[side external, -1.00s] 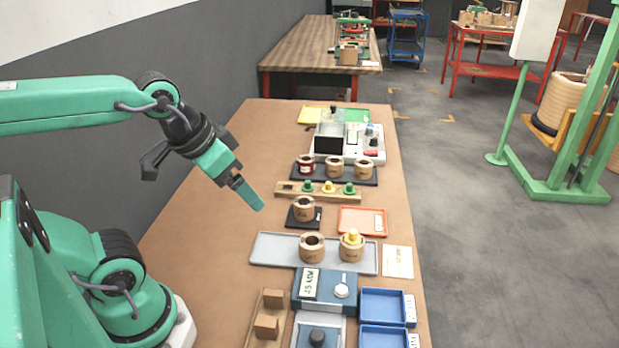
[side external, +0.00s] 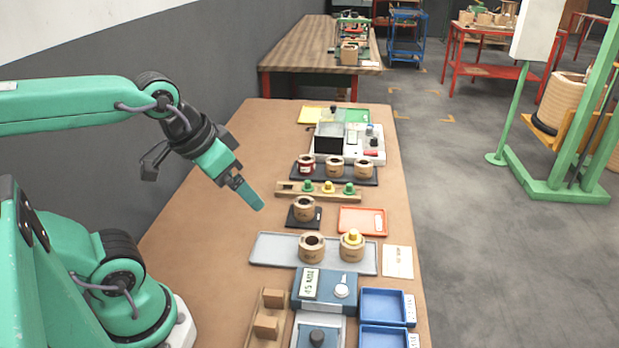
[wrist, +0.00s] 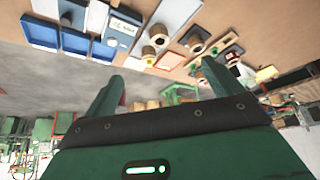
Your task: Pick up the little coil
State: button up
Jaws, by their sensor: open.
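Several tan wound coils stand on the bench, and I cannot tell for sure which is the little one. One coil (side external: 304,212) stands alone on a black pad (side external: 317,222); it also shows in the wrist view (wrist: 193,41). An open coil (side external: 311,252) and a coil with a yellow plug (side external: 351,250) stand on the grey tray (side external: 264,250). Three more coils (side external: 334,172) stand on a black plate farther back. My gripper (side external: 250,195) hangs above the bench, left of the lone coil and apart from it. In the wrist view my gripper (wrist: 160,88) is open and empty.
A wooden rack with coloured plugs (side external: 293,187), a red tray (side external: 361,228), a blue meter (side external: 325,291) and blue bins (side external: 382,306) crowd the bench's right side. A boxy instrument (side external: 372,151) stands behind. The bench's left part (side external: 205,230) is clear.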

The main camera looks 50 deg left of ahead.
jog(key=c, duration=0.3)
jog(key=m+g, duration=0.4)
jog(key=g, duration=0.1)
send_over(304, 203)
notch_tip(304, 203, down, 14)
jog(key=shift+s+d+f, duration=0.1)
jog(key=shift+d+f, duration=0.05)
jog(key=shift+f, duration=0.05)
jog(key=shift+w+a+f+g, duration=0.2)
jog(key=shift+f+g, duration=0.1)
jog(key=shift+f, duration=0.15)
jog(key=shift+s+f, duration=0.1)
jog(key=shift+f, duration=3.75)
